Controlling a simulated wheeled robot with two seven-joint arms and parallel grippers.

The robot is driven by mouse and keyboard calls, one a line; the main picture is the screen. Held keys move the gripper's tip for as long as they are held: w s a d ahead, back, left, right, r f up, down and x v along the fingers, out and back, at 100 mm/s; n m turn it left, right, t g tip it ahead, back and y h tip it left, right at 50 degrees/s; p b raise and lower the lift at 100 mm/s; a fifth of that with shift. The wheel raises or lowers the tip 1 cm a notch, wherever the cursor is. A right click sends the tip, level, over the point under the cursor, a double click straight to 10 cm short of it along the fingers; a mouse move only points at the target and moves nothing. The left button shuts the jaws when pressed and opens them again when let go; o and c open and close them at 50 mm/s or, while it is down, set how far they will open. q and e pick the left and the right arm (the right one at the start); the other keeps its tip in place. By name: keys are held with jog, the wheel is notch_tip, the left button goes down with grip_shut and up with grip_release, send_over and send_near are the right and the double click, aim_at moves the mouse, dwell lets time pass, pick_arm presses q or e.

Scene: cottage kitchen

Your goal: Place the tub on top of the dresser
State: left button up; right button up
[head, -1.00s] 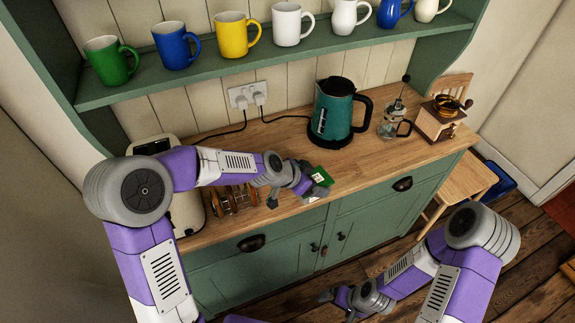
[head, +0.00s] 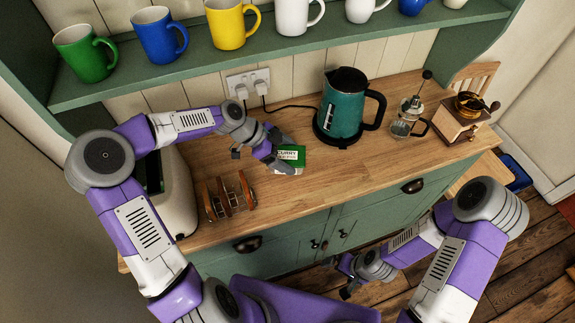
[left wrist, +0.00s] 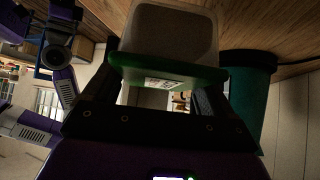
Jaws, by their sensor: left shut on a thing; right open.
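The tub (head: 290,159) is a small white container with a green lid and a label reading "CURRY". My left gripper (head: 279,151) is shut on it over the dresser's wooden worktop (head: 310,190), in front of the kettle. In the left wrist view the tub's pale body (left wrist: 172,38) and green lid (left wrist: 165,76) sit between the two dark fingers, with the body towards the wood. I cannot tell whether its base touches the worktop. My right gripper (head: 342,277) is open and empty, low in front of the green dresser.
The teal kettle (head: 342,105) stands just behind the tub. A toast rack (head: 229,197) and a pale toaster (head: 172,195) are to the left. A glass press (head: 407,118) and a coffee grinder (head: 462,115) are at the right. Bare worktop lies right of the tub.

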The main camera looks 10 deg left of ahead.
pick_arm(q)
jog(key=shift+f, duration=2.5)
jog(key=shift+d+f+b, duration=0.1)
jog(key=shift+b, duration=0.25)
jog(key=o, duration=1.1)
jog(key=shift+f, duration=0.1)
jog(key=shift+c, duration=0.2)
jog(key=shift+r, duration=0.3)
jog(key=p+v, duration=0.2)
jog(key=v, duration=1)
jog(key=shift+f, duration=0.15)
